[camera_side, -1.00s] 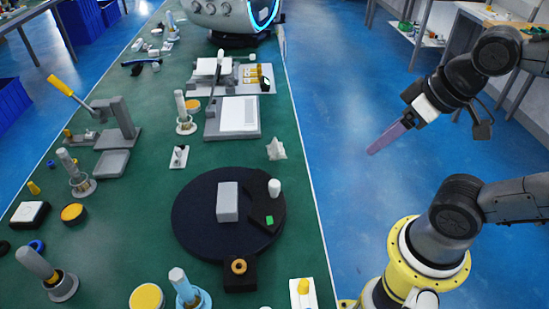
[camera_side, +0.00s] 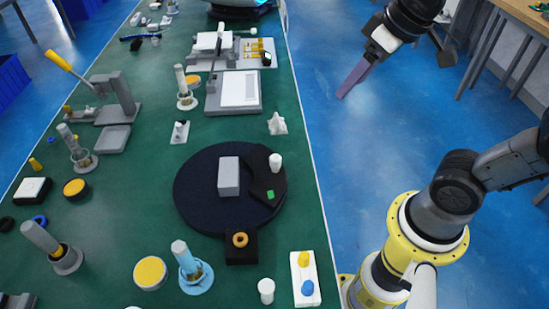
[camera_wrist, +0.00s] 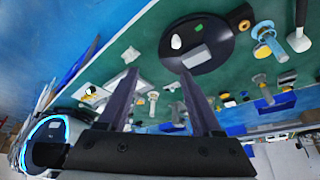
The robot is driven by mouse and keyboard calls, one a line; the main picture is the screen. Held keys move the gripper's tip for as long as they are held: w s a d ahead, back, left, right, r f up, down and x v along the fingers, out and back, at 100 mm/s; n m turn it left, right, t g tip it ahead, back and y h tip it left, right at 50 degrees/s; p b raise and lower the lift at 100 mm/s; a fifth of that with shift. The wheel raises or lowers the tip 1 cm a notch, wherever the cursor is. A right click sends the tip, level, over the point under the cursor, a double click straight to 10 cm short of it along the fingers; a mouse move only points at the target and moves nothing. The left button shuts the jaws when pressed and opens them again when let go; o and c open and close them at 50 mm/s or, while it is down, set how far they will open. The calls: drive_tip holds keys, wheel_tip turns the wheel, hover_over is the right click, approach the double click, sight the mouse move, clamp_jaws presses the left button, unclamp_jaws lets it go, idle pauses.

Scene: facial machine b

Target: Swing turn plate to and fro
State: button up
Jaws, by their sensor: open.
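The turn plate (camera_side: 205,205) is a dark round disc on the green table in the side view. A grey block (camera_side: 229,175) stands near its middle. A black angled piece with a white knob (camera_side: 275,162) and a green patch (camera_side: 271,194) lies at its right edge. The plate also shows at the top of the wrist view (camera_wrist: 215,58), partly overlapped by a finger tip. My gripper (camera_side: 343,93) is up and to the right, over the blue floor beyond the table's right edge, apart from the plate. In the wrist view its two long purple-grey fingers (camera_wrist: 142,55) are spread, with nothing between them.
A black block with an orange ring (camera_side: 240,240) adjoins the plate's near edge. A white plate with yellow and blue knobs (camera_side: 305,278) stands near right. A white star-shaped piece (camera_side: 277,124) and a grey tray (camera_side: 235,92) lie beyond the plate. Several stamp-like tools stand left.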

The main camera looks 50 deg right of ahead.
drive_tip(key=w+a+f+g, duration=0.2)
drive_tip(key=w+a+f, duration=0.15)
drive_tip(key=w, duration=0.65)
drive_tip(key=n+g, duration=0.1)
drive_tip(key=g, duration=0.2)
approach(275, 157)
wheel_tip(275, 157, down, 10)
drive_tip(key=shift+s+f, duration=0.1)
drive_tip(key=shift+s, duration=0.05)
drive_tip(key=shift+c, duration=0.3)
clamp_jaws()
idle(0.6)
